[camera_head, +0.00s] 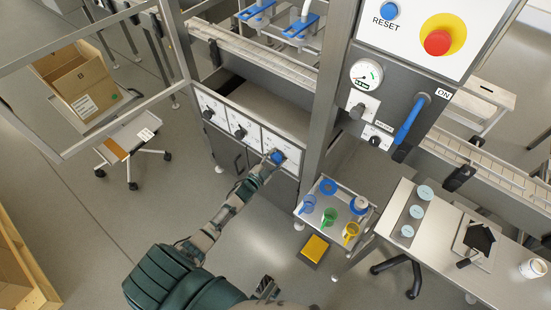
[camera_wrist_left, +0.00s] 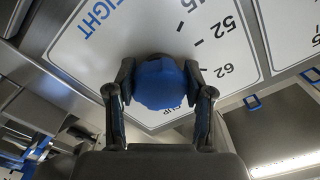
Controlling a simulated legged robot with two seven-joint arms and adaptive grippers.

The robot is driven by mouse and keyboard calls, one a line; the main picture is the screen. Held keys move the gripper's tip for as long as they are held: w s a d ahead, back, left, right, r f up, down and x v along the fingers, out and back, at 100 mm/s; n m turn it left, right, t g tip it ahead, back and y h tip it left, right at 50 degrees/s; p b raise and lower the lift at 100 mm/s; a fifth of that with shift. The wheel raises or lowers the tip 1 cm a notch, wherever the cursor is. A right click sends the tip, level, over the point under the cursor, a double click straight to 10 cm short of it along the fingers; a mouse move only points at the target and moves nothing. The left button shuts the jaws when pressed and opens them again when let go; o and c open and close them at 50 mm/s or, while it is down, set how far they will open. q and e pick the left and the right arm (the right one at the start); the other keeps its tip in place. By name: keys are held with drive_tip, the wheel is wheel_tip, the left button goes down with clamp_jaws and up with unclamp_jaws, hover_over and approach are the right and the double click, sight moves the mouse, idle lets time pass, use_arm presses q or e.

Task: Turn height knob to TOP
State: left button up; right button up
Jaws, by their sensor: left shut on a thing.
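The blue knob (camera_head: 277,157) sits on the rightmost of three white dial plates on the machine front. In the left wrist view the blue knob (camera_wrist_left: 160,84) is between the two fingers of my left gripper (camera_wrist_left: 159,100), which is shut on it. The white plate (camera_wrist_left: 150,30) behind it carries blue letters ending in "IGHT" and the numbers 52 and 62. The knob's pointer is hidden. In the head view my left gripper (camera_head: 267,168) reaches up to the knob from below.
Two dark knobs (camera_head: 240,132) (camera_head: 208,113) sit on the plates to the left. A tray (camera_head: 312,218) with coloured scoops stands to the right. A steel post (camera_head: 325,100) rises just right of the plates. A red emergency button (camera_head: 437,42) is on the upper panel.

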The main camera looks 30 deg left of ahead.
use_arm(q)
drive_tip(key=o, duration=1.2)
drive_tip(key=shift+s+f, duration=0.15)
drive_tip(key=shift+f, duration=0.35)
drive_tip(key=shift+r, duration=0.15)
drive_tip(key=shift+r, duration=0.1)
drive_tip(key=shift+a, duration=0.1)
drive_tip(key=s, duration=0.7)
drive_tip(key=s+a, duration=0.1)
drive_tip(key=s, duration=0.3)
drive_tip(key=shift+s, duration=0.35)
